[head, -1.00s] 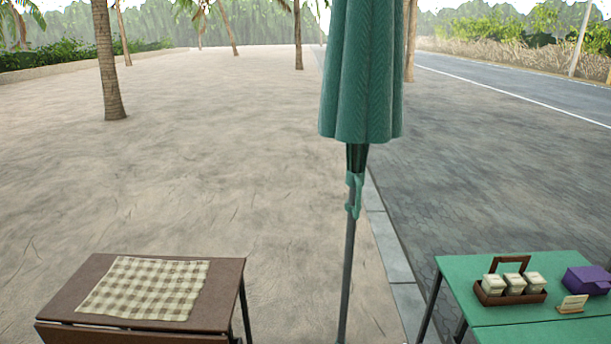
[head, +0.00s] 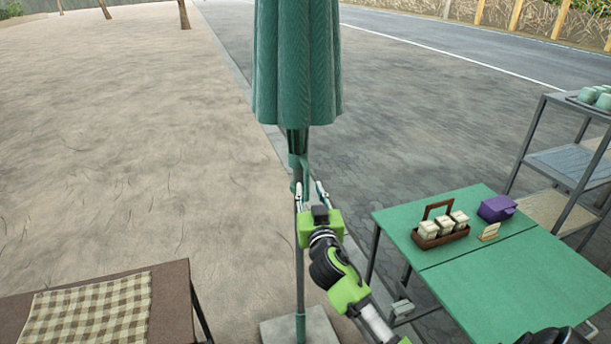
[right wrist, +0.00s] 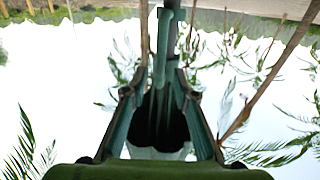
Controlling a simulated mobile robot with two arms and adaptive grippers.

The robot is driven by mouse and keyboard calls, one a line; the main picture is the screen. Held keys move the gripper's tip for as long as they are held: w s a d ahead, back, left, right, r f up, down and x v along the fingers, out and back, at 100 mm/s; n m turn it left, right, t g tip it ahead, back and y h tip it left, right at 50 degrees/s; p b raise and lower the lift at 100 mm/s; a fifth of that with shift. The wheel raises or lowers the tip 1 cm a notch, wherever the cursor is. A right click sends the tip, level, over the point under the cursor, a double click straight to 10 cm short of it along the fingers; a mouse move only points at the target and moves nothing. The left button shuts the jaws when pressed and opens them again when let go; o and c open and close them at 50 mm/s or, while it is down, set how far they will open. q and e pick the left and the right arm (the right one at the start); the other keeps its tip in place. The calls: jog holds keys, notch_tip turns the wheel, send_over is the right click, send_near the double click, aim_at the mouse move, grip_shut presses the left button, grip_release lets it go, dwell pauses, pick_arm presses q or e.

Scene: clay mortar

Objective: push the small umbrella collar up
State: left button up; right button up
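The closed green umbrella (head: 296,65) stands upright on its grey pole (head: 300,260). Its small green collar (head: 299,165), with a side handle, sits on the pole just below the canopy. My right gripper (head: 311,192) is at the collar's lower part, with its two fingers apart. In the right wrist view the fingers (right wrist: 159,92) stand on either side, and the collar (right wrist: 164,50) shows between and beyond their tips. I cannot tell whether a finger touches it. The canopy's dark underside (right wrist: 158,125) also shows there. My left gripper is not in view.
A green table (head: 530,275) at right carries a brown caddy (head: 440,238) with jars, a small card and a purple box (head: 497,208). A metal shelf (head: 570,160) stands behind it. A brown table (head: 172,300) with a checked cloth (head: 90,312) is at lower left.

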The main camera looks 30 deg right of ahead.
aim_at(307, 181)
jog(key=x, duration=0.4)
jog(key=shift+w+r+p, duration=0.15)
jog(key=shift+p, duration=0.25)
jog(key=shift+w+d, duration=0.2)
jog(key=shift+w, duration=0.05)
jog(key=shift+w+d, duration=0.1)
jog(key=shift+w, duration=0.3)
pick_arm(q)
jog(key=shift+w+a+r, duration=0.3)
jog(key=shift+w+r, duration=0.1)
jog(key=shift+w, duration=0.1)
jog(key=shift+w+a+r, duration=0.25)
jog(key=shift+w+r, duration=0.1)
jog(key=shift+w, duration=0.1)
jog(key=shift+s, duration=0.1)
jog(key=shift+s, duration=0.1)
pick_arm(e)
grip_shut()
